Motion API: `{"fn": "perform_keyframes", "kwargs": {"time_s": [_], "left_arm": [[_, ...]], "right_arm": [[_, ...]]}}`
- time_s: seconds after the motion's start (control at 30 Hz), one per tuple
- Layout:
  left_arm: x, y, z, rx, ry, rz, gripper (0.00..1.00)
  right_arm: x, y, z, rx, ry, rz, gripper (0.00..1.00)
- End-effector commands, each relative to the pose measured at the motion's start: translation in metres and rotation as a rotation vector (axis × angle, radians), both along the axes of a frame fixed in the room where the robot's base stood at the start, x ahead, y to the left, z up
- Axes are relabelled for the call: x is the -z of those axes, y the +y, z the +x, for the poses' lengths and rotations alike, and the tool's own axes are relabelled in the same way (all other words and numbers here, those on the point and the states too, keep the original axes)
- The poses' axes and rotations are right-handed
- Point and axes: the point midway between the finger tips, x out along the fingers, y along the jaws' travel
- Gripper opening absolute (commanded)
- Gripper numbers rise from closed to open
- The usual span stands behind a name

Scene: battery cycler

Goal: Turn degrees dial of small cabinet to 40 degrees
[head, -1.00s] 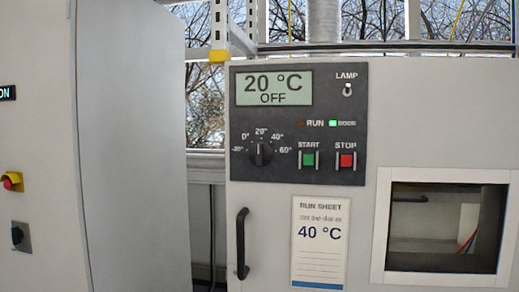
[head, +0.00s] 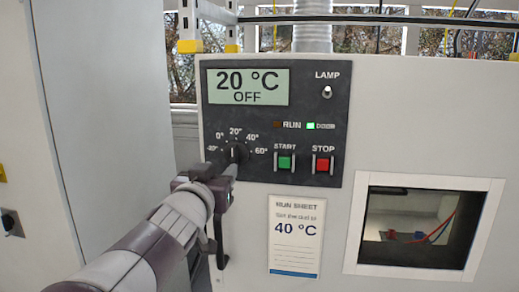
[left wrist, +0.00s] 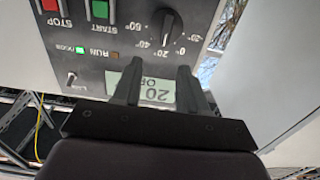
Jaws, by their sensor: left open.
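The degrees dial (head: 237,152) is a black knob on the dark control panel of the small cabinet (head: 350,85). Its pointer stands up at about the 20° mark. The display (head: 248,87) reads 20 °C, OFF. My left gripper (head: 231,170) is in front of the panel, just below the dial in the head view, and hides part of the lower panel edge. In the left wrist view the dial (left wrist: 166,28) appears upside down, beyond the two spread fingers of my empty left gripper (left wrist: 160,70). No contact with the dial is visible. My right gripper is not in view.
A green START button (head: 285,162) and a red STOP button (head: 322,163) sit right of the dial. A LAMP switch (head: 327,91) is above. A run sheet (head: 296,250) reads 40 °C. A tall grey cabinet (head: 110,110) stands at left.

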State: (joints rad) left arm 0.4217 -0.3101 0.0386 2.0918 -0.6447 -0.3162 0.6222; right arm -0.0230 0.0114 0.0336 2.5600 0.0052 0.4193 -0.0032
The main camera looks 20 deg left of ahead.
Motion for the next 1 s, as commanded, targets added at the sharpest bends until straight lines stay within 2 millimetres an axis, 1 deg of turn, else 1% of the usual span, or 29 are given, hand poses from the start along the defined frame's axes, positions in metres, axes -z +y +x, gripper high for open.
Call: {"fn": "perform_keyframes", "kwargs": {"time_s": [0.07, 0.17, 0.3, 0.4, 0.5, 0.6, 0.9, 0.97, 1.0], "left_arm": [[0.001, 0.003, 0.013, 0.000, 0.004, -0.002, 0.43], [0.001, 0.009, 0.039, 0.000, 0.006, -0.004, 0.43], [-0.001, 0.018, 0.076, -0.001, 0.008, -0.003, 0.43], [0.000, 0.023, 0.095, -0.002, 0.008, -0.002, 0.43], [0.000, 0.026, 0.107, -0.002, 0.006, -0.001, 0.43], [0.001, 0.027, 0.113, -0.002, 0.006, -0.001, 0.43], [0.003, 0.028, 0.116, -0.002, 0.006, 0.000, 0.43], [0.003, 0.028, 0.116, -0.002, 0.006, 0.000, 0.23], [0.003, 0.028, 0.116, -0.002, 0.006, 0.000, 0.10]], "right_arm": [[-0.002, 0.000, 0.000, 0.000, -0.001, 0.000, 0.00], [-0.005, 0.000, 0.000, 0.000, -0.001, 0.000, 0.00], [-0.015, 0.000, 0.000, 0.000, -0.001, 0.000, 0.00], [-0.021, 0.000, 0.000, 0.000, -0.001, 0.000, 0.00], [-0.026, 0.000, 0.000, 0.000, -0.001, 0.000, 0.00], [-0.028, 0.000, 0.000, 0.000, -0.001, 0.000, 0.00], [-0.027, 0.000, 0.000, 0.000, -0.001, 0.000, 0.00], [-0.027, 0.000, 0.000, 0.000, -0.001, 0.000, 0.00], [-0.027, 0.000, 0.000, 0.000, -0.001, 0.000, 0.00]]}}
